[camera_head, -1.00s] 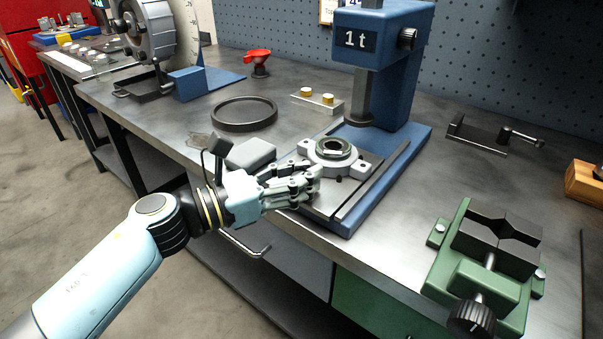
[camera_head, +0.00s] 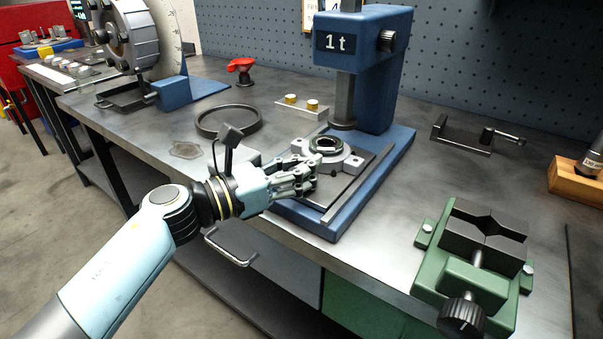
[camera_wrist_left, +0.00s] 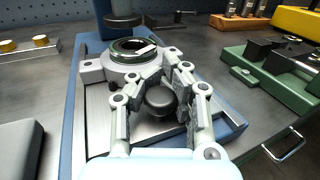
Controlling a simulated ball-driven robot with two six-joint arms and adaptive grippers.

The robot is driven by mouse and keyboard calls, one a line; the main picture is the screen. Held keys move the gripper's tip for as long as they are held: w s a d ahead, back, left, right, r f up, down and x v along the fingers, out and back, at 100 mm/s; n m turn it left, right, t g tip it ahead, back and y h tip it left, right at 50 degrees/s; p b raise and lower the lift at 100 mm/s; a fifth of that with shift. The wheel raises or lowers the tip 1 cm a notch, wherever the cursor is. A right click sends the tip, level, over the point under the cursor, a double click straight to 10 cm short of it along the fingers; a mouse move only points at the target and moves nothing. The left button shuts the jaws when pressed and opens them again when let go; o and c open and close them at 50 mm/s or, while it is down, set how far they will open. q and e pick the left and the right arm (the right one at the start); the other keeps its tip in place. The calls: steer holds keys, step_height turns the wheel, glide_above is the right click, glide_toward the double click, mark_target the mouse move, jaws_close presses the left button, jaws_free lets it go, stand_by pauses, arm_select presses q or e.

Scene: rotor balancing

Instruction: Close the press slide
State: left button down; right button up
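The blue press (camera_head: 388,65) with a "1 t" display stands on the bench. Its slide carries a grey fixture (camera_head: 350,163) with a dark green-black ring (camera_head: 325,144), in front of and slightly left of the ram (camera_head: 343,110). In the left wrist view, the fixture (camera_wrist_left: 95,70) and ring (camera_wrist_left: 130,47) sit just short of the ram. My left gripper (camera_head: 308,177) is at the slide's front left. In the wrist view its fingers (camera_wrist_left: 163,82) close around a round black knob (camera_wrist_left: 160,101), which the hand hides in the head view. My right gripper is not in view.
A green vise (camera_head: 478,265) stands at the bench's right front. A dark ring (camera_head: 228,121), a grey block (camera_wrist_left: 18,145) and a holder with two brass-coloured pieces (camera_head: 303,107) lie left of the press. A black clamp (camera_head: 465,138) lies to its right.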

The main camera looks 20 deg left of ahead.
arm_select(q)
steer(key=shift+w+a+r, duration=0.15)
steer(key=shift+a, duration=0.1)
